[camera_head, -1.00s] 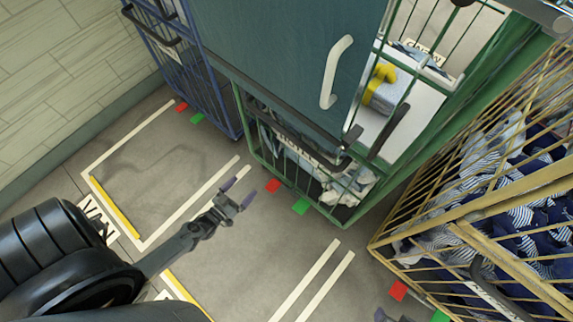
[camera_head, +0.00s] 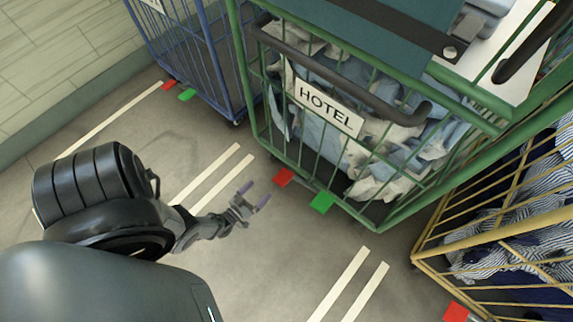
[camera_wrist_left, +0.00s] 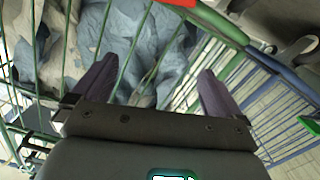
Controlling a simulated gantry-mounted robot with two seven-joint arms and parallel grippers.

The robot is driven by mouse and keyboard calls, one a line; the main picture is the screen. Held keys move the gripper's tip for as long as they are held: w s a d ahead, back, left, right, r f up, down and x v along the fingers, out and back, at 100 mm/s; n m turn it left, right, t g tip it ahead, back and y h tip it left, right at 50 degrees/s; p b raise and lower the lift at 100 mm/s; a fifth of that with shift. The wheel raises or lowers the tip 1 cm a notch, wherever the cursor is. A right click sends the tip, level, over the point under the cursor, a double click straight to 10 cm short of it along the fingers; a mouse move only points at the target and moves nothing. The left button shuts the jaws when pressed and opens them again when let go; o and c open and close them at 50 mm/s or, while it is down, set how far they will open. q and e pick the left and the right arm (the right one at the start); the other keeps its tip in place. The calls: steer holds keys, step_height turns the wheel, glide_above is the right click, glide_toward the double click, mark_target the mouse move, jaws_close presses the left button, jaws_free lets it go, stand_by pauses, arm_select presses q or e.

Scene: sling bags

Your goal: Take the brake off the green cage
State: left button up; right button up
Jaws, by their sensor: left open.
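The green cage (camera_head: 300,160) stands at upper centre in the head view, holding pale laundry behind a HOTEL sign (camera_head: 328,107). A red pedal (camera_head: 284,177) and a green pedal (camera_head: 322,201) sit at its base on the near side. My left gripper (camera_head: 254,194) is open and empty, just left of the red pedal and apart from it. In the left wrist view its two fingers (camera_wrist_left: 155,85) are spread, with green bars and laundry beyond and a red pedal (camera_wrist_left: 178,2) at the top edge. My right gripper is not in view.
A blue cage (camera_head: 195,55) with its own red and green pedals (camera_head: 178,90) stands left. A yellow cage (camera_head: 500,220) with striped dark laundry stands right, with a red pedal (camera_head: 455,312). White lines mark the floor (camera_head: 290,255), which is clear before the green cage.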

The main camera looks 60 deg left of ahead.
arm_select(q)
steer(key=b, duration=0.5)
glide_toward(283, 177)
steer(key=s, duration=0.2)
steer(key=shift+w+a+f+t+b, duration=0.15)
steer(key=shift+w+f+b, duration=0.1)
steer(key=shift+w, duration=0.3)
steer(key=shift+w+d+f+t+b, duration=0.15)
steer(key=shift+w+f+b, duration=0.1)
steer(key=shift+w, duration=0.3)
steer(key=b+x, duration=0.2)
steer(key=x, duration=0.7)
steer(key=shift+w+a, duration=0.25)
steer(key=shift+w, duration=0.1)
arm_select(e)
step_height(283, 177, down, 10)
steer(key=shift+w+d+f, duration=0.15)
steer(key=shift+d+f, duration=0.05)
arm_select(q)
steer(key=c, duration=1.4)
steer(key=shift+s+d+r, duration=0.1)
steer(key=shift+d+r, duration=0.05)
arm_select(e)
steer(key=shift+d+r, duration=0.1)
